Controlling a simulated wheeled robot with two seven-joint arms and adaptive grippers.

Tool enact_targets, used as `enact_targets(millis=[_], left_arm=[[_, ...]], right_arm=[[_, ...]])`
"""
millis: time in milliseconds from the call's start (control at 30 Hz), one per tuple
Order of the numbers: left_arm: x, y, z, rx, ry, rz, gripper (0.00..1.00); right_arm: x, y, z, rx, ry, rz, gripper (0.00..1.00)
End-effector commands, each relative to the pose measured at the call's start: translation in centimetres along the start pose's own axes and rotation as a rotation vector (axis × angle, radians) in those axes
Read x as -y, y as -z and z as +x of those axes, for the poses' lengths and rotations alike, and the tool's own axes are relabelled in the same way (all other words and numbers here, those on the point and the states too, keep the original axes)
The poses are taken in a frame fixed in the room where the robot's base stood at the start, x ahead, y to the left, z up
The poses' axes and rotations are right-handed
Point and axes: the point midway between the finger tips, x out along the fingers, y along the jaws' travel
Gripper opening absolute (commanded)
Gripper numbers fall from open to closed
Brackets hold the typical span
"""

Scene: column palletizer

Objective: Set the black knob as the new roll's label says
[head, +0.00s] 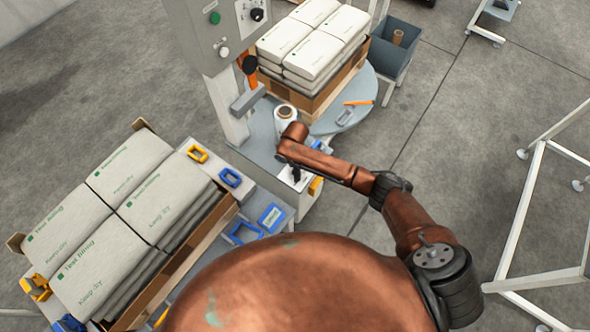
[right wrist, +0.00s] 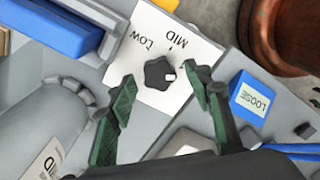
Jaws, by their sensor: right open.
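The black knob (right wrist: 155,73) sits on a white dial plate (right wrist: 183,58) in the right wrist view. Its white mark faces right in that picture. LOW and MID are printed above it, upside down; MID has a small tick, and the mark does not point at it. My right gripper (right wrist: 158,80) is open, its fingertips on either side of the knob with gaps visible. A pale roll (right wrist: 48,130) stands at the lower left with a partly cut-off label reading MID; a white roll (head: 286,115) also shows in the head view. My left gripper is not in view.
A blue block labelled LOOSE (right wrist: 252,98) is right of the dial. A control column (head: 215,60) rises behind the arm. A stack of sacks (head: 310,45) stands on the turntable (head: 368,88); another sack stack (head: 120,215) is at left.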

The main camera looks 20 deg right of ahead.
Motion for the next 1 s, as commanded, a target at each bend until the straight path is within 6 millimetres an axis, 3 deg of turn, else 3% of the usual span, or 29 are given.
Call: enact_targets(millis=[100, 700, 1000], left_arm=[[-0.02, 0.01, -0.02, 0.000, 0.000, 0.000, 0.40], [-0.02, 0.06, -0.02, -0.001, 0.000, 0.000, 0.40], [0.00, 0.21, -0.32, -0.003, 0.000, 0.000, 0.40]], right_arm=[[0.02, 0.03, -0.03, 0.000, 0.000, 0.000, 0.46], [0.02, 0.05, -0.04, -0.001, 0.000, 0.000, 0.05], [0.04, 0.06, -0.12, -0.001, 0.000, -0.039, 0.05]])
